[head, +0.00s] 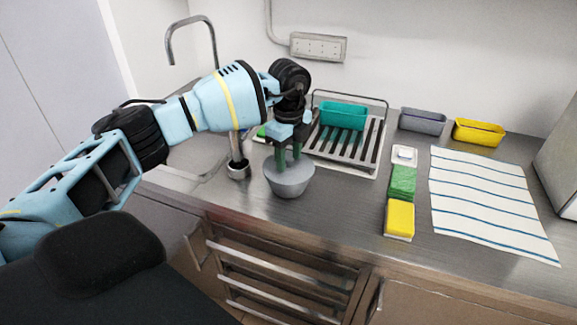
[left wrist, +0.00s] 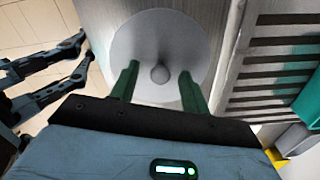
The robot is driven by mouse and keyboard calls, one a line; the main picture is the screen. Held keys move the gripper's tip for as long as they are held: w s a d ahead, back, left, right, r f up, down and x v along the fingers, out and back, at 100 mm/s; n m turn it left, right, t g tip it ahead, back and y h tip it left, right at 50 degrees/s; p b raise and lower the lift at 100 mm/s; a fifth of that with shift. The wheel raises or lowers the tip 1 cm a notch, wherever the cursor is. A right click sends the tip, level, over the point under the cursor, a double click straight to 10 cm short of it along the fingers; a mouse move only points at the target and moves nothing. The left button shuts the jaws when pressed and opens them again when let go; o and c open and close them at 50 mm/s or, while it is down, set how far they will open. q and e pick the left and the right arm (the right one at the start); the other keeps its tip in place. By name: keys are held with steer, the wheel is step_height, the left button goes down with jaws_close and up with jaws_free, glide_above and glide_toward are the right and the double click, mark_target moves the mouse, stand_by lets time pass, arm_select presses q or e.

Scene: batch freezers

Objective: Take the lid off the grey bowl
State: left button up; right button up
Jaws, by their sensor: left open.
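The grey bowl (head: 289,185) stands upright on the steel counter, left of the dish rack. Its grey lid (head: 288,171) is on top and shows in the left wrist view as a round disc (left wrist: 143,42) with a knob (left wrist: 160,74) at its middle. My left gripper (head: 289,164) is right above the bowl, pointing down. Its green fingers (left wrist: 158,78) are open, one on each side of the knob, with a gap on both sides. My right gripper is not in view in the head view.
A dish rack (head: 350,150) with a teal container (head: 343,115) stands behind right. Grey (head: 422,121) and yellow (head: 478,133) containers, sponges (head: 400,215) and a striped towel (head: 490,200) lie farther right.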

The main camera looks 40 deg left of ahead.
mark_target(289, 158)
arm_select(q)
steer(key=shift+c, duration=0.5)
jaws_close()
steer(key=shift+r, duration=0.2)
